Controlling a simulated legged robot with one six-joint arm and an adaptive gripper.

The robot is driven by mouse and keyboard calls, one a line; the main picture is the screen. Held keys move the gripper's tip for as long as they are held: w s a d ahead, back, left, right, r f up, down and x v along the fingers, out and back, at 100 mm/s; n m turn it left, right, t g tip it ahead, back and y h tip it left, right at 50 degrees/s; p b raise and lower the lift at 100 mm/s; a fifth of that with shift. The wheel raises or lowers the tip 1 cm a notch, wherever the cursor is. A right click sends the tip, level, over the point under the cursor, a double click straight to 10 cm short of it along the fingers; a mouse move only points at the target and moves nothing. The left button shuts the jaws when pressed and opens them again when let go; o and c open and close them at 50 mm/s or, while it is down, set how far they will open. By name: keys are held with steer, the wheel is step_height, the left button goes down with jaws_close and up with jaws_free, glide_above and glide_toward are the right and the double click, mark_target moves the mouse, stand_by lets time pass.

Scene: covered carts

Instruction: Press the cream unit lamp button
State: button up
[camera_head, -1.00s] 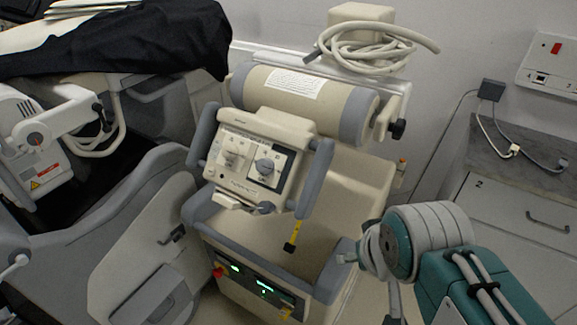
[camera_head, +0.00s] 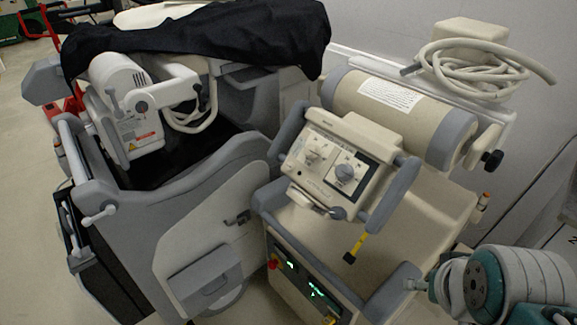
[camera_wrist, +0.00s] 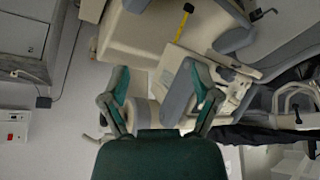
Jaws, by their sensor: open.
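The cream unit (camera_head: 420,200) stands right of centre in the head view. Its tilted control head (camera_head: 340,165) has knobs, a label panel and grey side handles. The lamp button cannot be told apart from the other small controls at this size. My gripper (camera_wrist: 158,88) is open and empty in the wrist view, its two green fingers spread. My teal and grey wrist (camera_head: 480,285) is at the lower right of the head view, right of the unit's front; the fingers are not clear there. The control head (camera_wrist: 235,88) shows upside down, right of the fingers.
A grey covered cart (camera_head: 210,190) with a black cloth (camera_head: 220,40) stands left of the unit. A coiled hose (camera_head: 480,70) lies on the unit's top rear. Open floor (camera_head: 30,200) is at the far left.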

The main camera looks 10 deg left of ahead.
jaws_close()
stand_by(1.1)
